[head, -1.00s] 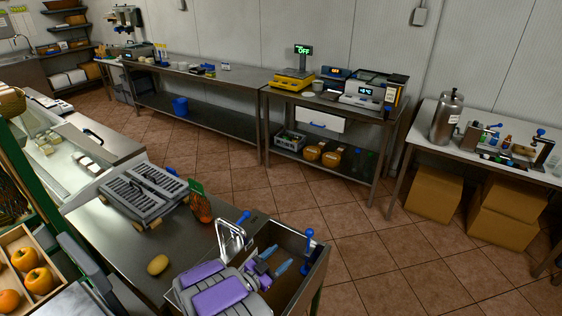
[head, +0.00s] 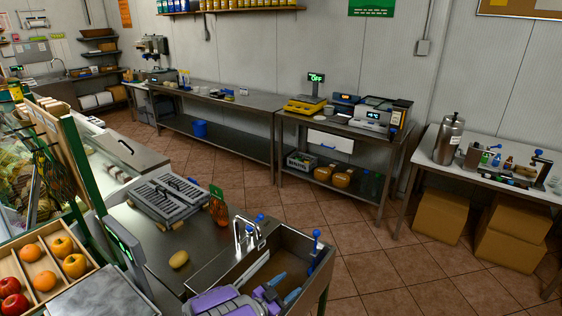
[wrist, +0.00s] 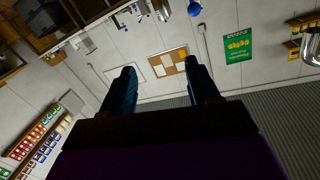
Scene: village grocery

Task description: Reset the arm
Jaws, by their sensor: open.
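My gripper (wrist: 160,85) shows in the wrist view with its two dark fingers wide apart. Nothing is between them; a cork notice board (wrist: 168,67) and the white wall show through the gap, well beyond the fingertips. In the head view, purple and grey parts of my arm show at the bottom centre, in front of the sink. The gripper's fingers cannot be made out there.
A steel sink (head: 215,272) with a tap stands close in front. Left of it are a potato (head: 178,259), a grey slatted device (head: 165,197) and fruit crates (head: 38,290). Steel tables (head: 240,103) line the back wall. The tiled floor (head: 385,265) at centre right is clear.

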